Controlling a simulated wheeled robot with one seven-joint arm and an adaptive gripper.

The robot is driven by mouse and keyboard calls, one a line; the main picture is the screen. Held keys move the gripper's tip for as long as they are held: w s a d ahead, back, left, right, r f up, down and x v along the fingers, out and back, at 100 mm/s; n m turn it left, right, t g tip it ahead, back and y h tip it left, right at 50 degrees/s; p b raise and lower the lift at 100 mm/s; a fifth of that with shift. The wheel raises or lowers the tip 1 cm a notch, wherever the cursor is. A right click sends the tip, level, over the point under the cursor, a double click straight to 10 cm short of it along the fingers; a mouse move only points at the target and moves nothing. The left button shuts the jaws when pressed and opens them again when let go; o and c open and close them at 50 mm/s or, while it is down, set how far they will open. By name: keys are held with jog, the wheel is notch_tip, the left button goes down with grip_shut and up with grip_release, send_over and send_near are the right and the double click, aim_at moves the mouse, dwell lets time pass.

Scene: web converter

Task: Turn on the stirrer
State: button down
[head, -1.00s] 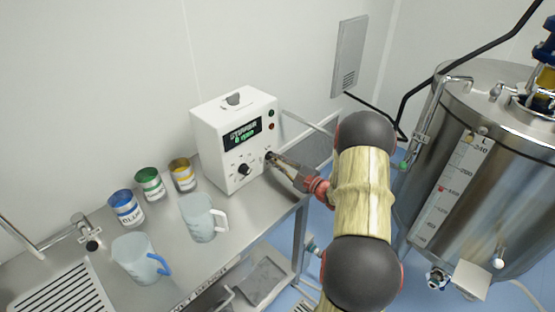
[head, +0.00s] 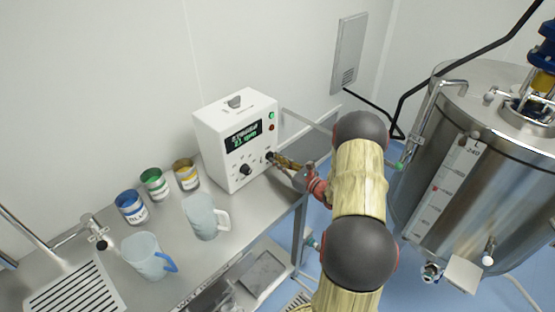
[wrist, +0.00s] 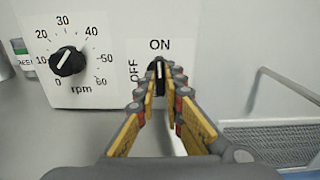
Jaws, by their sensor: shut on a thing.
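The white stirrer control box (head: 213,139) stands on the steel table. Its dark display (head: 243,136) shows green text, with a reading that looks like 21 rpm. A green lamp (head: 271,115) is lit at the upper right of its front. My gripper (wrist: 164,85) is shut on the black ON/OFF switch knob (wrist: 159,70). The knob's white mark points up at ON; OFF is printed to its left. The fingertips partly hide the knob. The black rpm dial (wrist: 68,61) sits left of the switch, untouched.
Blue, green and yellow labelled tins and two jugs (head: 203,216) stand on the table (head: 250,207), left of the box. A large steel tank (head: 465,140) with a level scale stands at the right. A mesh panel (wrist: 275,140) is right of my gripper in the wrist view.

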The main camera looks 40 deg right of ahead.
jog(key=shift+m, duration=0.3)
dwell(0.4)
jog(key=c, duration=2)
grip_release()
jog(key=shift+c, duration=0.2)
jog(key=shift+o, duration=0.7)
jog(key=shift+s, duration=0.1)
jog(key=s, duration=1.1)
jog(key=shift+s+d, duration=0.4)
